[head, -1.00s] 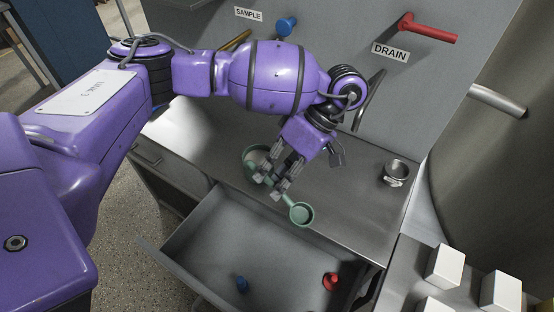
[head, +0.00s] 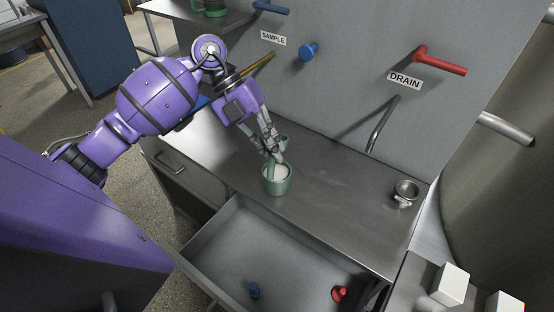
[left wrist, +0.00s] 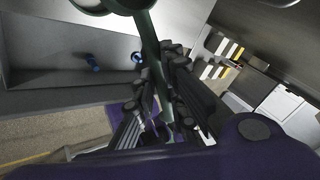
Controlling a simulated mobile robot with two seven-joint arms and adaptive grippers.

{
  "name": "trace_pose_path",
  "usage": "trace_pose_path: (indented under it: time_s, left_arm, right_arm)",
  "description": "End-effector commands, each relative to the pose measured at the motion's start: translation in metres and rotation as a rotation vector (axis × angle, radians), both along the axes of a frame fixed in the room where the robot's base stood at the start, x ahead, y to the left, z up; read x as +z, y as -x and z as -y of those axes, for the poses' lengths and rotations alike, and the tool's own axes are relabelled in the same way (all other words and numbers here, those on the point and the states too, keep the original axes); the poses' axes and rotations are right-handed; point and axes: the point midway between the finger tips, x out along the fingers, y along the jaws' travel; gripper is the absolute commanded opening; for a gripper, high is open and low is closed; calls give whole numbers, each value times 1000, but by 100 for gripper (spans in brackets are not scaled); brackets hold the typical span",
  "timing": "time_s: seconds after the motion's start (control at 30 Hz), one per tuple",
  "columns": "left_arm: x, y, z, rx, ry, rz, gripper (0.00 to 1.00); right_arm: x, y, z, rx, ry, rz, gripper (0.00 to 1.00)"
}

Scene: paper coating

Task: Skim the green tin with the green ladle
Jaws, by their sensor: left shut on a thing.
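The green tin (head: 278,186) stands upright on the steel counter in the head view, with white stuff inside. My left gripper (head: 273,153) is just above and behind the tin, shut on the green ladle (head: 271,170). In the head view the ladle's handle points down to the tin's mouth. Its bowl is hard to make out there, and I cannot tell whether it is inside the tin. In the left wrist view the ladle's handle (left wrist: 151,48) runs up from between the fingers. My right gripper is not in view.
An open drawer (head: 225,262) below the counter holds a blue piece (head: 254,290) and a red piece (head: 340,293). A small metal cup (head: 405,192) stands at the counter's right. A drain spout (head: 380,125) hangs behind. White blocks (head: 452,284) lie lower right.

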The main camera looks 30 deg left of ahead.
Motion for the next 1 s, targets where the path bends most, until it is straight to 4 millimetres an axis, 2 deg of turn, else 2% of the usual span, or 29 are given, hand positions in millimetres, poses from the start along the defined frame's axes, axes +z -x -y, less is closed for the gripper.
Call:
trace_pose_path:
  time_s: [0.27,0.7,1.0]
  left_arm:
    - [-11,0,-1,17,0,-6,0]
    - [-53,0,0,16,0,-7,0]
    - [-60,0,-1,15,-2,0,0]
  right_arm:
    - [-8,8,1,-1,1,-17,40]
    - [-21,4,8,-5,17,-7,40]
    - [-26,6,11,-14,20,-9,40]
